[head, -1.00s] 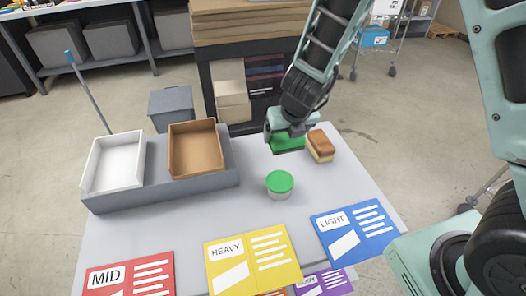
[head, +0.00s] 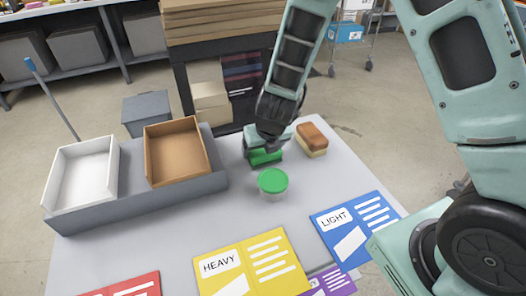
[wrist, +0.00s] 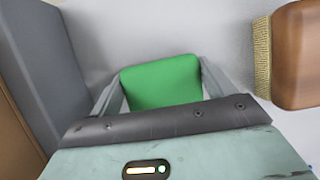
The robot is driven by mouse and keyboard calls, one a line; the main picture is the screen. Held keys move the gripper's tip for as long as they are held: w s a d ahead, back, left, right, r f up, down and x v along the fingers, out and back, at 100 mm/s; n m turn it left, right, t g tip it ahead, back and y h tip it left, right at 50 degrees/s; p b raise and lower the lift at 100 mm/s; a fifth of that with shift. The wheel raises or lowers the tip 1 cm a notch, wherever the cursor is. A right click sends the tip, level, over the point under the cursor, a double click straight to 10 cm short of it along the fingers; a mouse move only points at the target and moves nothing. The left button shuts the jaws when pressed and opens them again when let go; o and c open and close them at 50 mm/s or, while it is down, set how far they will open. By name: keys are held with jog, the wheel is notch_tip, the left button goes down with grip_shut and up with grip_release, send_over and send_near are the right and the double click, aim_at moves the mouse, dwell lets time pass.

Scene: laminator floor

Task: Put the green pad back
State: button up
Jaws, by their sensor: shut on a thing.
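The green pad (head: 265,157) is between the fingers of my gripper (head: 267,150), at the back of the grey table. In the wrist view the green pad (wrist: 161,82) fills the space between the two grey fingers, so my gripper is shut on it. Whether the pad touches the table is unclear. A tub with a green lid (head: 272,182) stands just in front of the pad, apart from it. A brown-backed brush with tan bristles (head: 312,139) lies to the right of my gripper.
A grey rack (head: 130,203) to the left carries a white tray (head: 82,180) and a brown tray (head: 177,152). Yellow HEAVY (head: 250,262), blue LIGHT (head: 356,228), red (head: 128,287) and purple (head: 328,281) cards lie along the front. Bare table lies between rack and tub.

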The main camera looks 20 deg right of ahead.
jog(key=shift+f, duration=0.2)
jog(key=o, duration=0.9)
jog(key=shift+o, duration=0.2)
jog(key=p+v, duration=0.5)
jog(key=v, duration=0.7)
jog(key=s+a+r+n+g+y, duration=0.15)
jog(key=s+a+r+n, duration=0.3)
jog(key=n, duration=0.55)
jog(key=s+a+r+n+g+y, duration=0.1)
jog(key=s+a+r+n+y, duration=0.15)
jog(key=s+a+n, duration=0.6)
jog(key=s+d+r+n+g+h, duration=0.1)
jog(key=s+d+r+n, duration=0.1)
jog(key=n, duration=1)
jog(key=s+d+r+n+g+h, duration=0.1)
jog(key=s+d+n, duration=0.3)
jog(key=n, duration=0.9)
jog(key=shift+s+d+r+h, duration=0.4)
jog(key=shift+s+r+h, duration=0.25)
jog(key=shift+s, duration=1.1)
jog(key=shift+f+n, duration=0.1)
jog(key=shift+n, duration=0.15)
